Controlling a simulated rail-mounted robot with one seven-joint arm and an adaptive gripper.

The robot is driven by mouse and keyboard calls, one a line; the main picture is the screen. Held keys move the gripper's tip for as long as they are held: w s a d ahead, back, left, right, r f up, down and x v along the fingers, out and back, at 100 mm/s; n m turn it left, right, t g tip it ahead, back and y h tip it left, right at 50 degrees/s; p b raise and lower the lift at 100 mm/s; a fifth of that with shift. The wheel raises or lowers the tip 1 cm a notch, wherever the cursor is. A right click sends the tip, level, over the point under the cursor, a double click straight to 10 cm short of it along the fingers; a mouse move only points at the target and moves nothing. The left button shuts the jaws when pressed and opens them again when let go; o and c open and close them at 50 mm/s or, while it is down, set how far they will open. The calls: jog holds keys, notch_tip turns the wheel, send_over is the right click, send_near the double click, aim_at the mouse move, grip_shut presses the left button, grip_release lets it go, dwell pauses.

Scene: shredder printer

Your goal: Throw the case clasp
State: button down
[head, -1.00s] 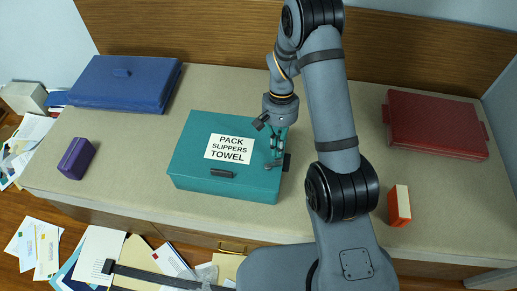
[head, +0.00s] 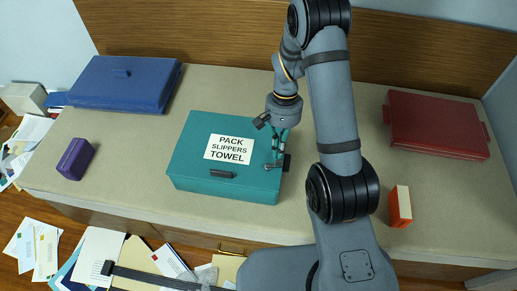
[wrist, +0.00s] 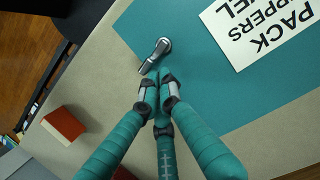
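A teal case (head: 190,160) with a white label reading "PACK SLIPPERS TOWEL" (head: 230,149) lies closed on the counter. Its small grey metal clasp (head: 271,167) sits near the right edge of the lid; in the wrist view the clasp (wrist: 155,56) shows as a round pivot with a short lever slanting down-left. My gripper (head: 279,158) is over the right end of the case, close to the clasp. In the wrist view its teal fingers (wrist: 159,90) converge with tips nearly together, just below the lever. Nothing shows between them; contact with the clasp cannot be told.
A dark handle (head: 221,174) is on the case front. A blue case (head: 120,85) and purple box (head: 75,158) are at left. A red case (head: 435,125) and orange-white box (head: 400,206) are at right. Counter space around the teal case is clear.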

jog(key=shift+s+d+m, duration=0.1)
jog(key=shift+m, duration=0.2)
dwell(1.4)
jog(key=shift+s, duration=0.1)
dwell(0.5)
jog(key=shift+s+a+b, duration=0.4)
jog(key=shift+a, duration=0.25)
jog(key=w, duration=0.1)
jog(key=w+d+p, duration=0.1)
jog(key=w, duration=0.1)
jog(key=w+r, duration=0.1)
jog(key=w, duration=0.1)
jog(key=shift+d+r+p, duration=0.1)
jog(key=shift+d+p, duration=0.05)
jog(key=shift+p, duration=0.25)
jog(key=v, duration=0.8)
jog(key=shift+r+p, duration=0.35)
jog(key=shift+p, duration=0.1)
jog(key=shift+s+d, duration=0.1)
